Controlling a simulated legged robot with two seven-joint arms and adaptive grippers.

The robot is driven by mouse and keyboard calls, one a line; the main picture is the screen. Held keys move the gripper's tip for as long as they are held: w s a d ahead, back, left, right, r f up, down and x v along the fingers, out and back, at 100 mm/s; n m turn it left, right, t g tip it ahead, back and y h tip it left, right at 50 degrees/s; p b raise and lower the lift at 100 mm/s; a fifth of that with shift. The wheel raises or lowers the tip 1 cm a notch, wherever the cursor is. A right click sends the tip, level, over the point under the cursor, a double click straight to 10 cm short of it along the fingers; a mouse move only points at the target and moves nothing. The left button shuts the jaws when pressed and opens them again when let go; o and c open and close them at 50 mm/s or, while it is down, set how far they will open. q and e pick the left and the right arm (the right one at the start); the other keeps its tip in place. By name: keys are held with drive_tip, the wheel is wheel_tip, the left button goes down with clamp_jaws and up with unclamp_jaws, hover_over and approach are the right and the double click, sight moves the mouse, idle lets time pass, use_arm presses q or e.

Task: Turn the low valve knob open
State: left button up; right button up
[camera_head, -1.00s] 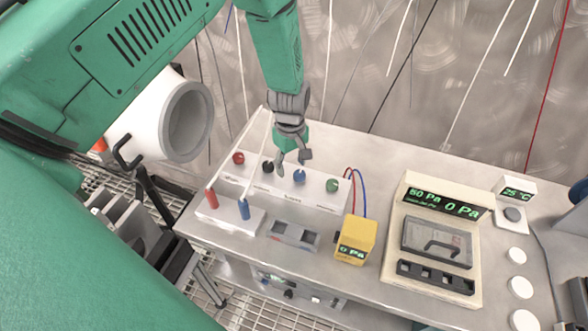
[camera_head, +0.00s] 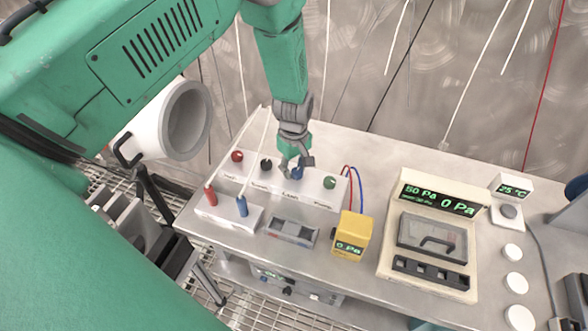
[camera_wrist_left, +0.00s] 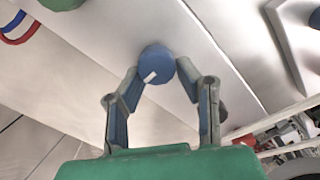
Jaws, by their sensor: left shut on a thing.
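A white valve panel (camera_head: 270,186) on the metal bench carries a row of knobs: red (camera_head: 237,156), black (camera_head: 266,165), blue (camera_head: 297,173) and green (camera_head: 329,182). The labels below them are too small to read. My left gripper (camera_head: 294,165) reaches down from above and is shut on the blue knob, partly hiding it. In the left wrist view the blue knob (camera_wrist_left: 155,62), with a white pointer mark, sits between the fingertips of my left gripper (camera_wrist_left: 160,76). My right gripper is not in view.
In front of the panel stand a block with red and blue plugs (camera_head: 228,213), a grey socket block (camera_head: 291,232) and a yellow gauge (camera_head: 351,235) reading 0 Pa. A cream display box (camera_head: 431,236) stands right. A white pipe (camera_head: 169,120) is at left.

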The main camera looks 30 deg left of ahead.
use_arm(q)
drive_tip(key=shift+s+d, duration=0.3)
drive_tip(key=shift+d, duration=0.6)
clamp_jaws()
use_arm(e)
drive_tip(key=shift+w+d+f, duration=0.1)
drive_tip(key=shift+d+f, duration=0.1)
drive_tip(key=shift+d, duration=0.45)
use_arm(q)
unclamp_jaws()
drive_tip(key=shift+a, duration=0.2)
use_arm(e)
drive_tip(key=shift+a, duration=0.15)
